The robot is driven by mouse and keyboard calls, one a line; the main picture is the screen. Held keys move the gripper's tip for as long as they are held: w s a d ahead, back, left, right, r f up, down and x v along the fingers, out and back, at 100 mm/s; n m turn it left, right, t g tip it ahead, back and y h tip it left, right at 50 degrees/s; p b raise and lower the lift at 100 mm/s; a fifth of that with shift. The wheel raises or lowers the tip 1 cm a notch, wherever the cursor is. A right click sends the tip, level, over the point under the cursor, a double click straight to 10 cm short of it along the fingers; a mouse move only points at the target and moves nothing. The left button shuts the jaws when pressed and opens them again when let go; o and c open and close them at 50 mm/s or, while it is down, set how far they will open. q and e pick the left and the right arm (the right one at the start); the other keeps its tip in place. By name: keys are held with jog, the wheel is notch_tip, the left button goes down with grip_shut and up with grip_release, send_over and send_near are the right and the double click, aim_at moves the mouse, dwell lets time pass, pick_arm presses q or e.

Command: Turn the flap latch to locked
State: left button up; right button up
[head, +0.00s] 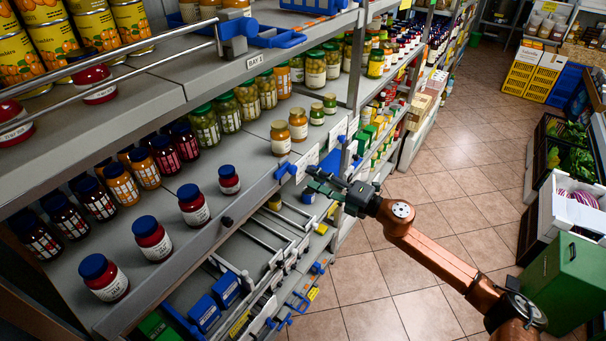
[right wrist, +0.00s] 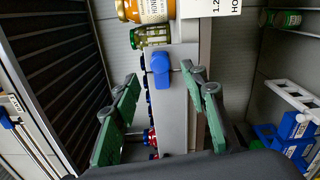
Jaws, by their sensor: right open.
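A small blue latch (head: 285,171) sits on the grey front edge of the shelf, beside a white price label. In the right wrist view the blue latch (right wrist: 160,68) shows as a short handle on a grey bar, its long side running up and down the picture. My right gripper (head: 312,181) is at the shelf front close to the latch. In the right wrist view its green fingers (right wrist: 160,88) are spread, one to each side of the bar, with the latch between and slightly beyond them. I see no contact. My left gripper is not in view.
Jars of orange preserve (head: 298,124) stand on the shelf just behind the latch. Red jars with blue lids (head: 152,240) stand nearer on the same shelf. Metal rails with blue fittings (head: 228,288) lie below. The tiled aisle (head: 390,290) to the right is free.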

jog(key=v, duration=0.6)
dwell(0.3)
